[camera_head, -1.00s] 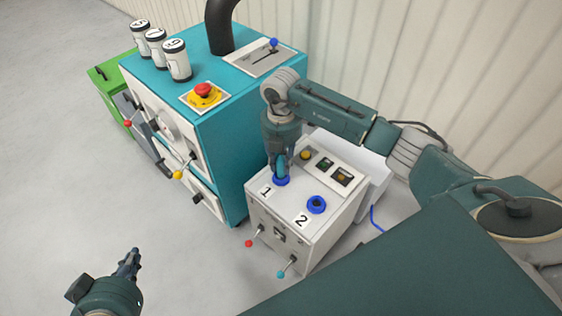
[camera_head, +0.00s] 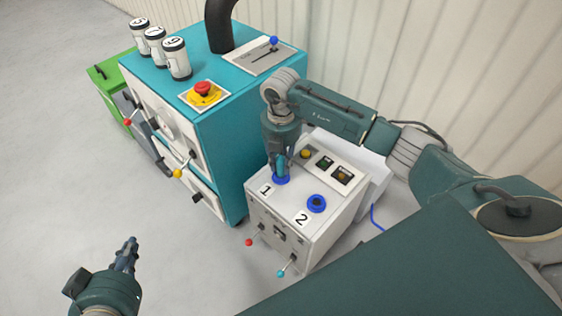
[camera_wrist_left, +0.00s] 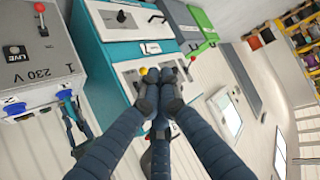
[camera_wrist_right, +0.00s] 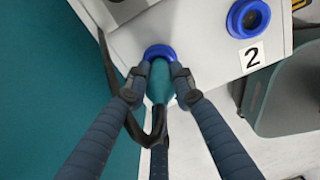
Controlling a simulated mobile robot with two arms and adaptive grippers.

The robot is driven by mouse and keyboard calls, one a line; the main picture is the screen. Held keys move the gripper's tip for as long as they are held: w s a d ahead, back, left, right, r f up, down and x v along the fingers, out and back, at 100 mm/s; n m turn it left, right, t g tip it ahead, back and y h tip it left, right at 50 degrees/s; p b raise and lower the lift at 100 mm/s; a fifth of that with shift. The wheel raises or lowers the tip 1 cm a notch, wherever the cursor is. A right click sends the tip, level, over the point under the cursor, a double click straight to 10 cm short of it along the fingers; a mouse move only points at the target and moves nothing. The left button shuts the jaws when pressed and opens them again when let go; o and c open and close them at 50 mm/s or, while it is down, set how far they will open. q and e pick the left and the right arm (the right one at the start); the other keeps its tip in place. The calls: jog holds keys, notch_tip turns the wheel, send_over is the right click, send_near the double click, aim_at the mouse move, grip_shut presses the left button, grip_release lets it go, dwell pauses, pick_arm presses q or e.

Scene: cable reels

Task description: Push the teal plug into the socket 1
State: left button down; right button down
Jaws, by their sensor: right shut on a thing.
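The white box with two blue sockets (camera_head: 325,231) stands right of the teal cabinet. My right gripper (camera_head: 281,168) points down at socket 1 (camera_head: 283,181), beside the label "1". In the right wrist view its fingers (camera_wrist_right: 160,85) are shut on the teal plug (camera_wrist_right: 160,82). The plug's front end is at the blue ring of socket 1 (camera_wrist_right: 159,51); how deep it sits is hidden. A dark cable loops from the plug. Socket 2 (camera_head: 317,204) is empty. My left gripper (camera_head: 130,246) is away at lower left, its fingertips together and empty, also in the left wrist view (camera_wrist_left: 165,78).
The teal cabinet (camera_head: 222,150) with a red button (camera_head: 203,89) and levers stands close left of the box. Small red (camera_head: 249,242) and teal (camera_head: 281,274) knobbed levers stick out of the box's front. The floor around my left gripper is clear.

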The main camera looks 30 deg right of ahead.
pick_arm(q)
jog(key=shift+w+d+r+t, duration=0.15)
jog(key=shift+w+r+t, duration=0.15)
jog(key=shift+w+r, duration=0.15)
pick_arm(e)
jog(key=shift+f, duration=0.2)
pick_arm(q)
jog(key=shift+d+r, duration=0.1)
jog(key=shift+r, duration=0.15)
pick_arm(e)
jog(key=shift+f, duration=0.1)
pick_arm(q)
jog(key=shift+w, duration=0.1)
pick_arm(e)
jog(key=c, duration=1.4)
grip_release()
pick_arm(q)
jog(key=shift+r, duration=0.1)
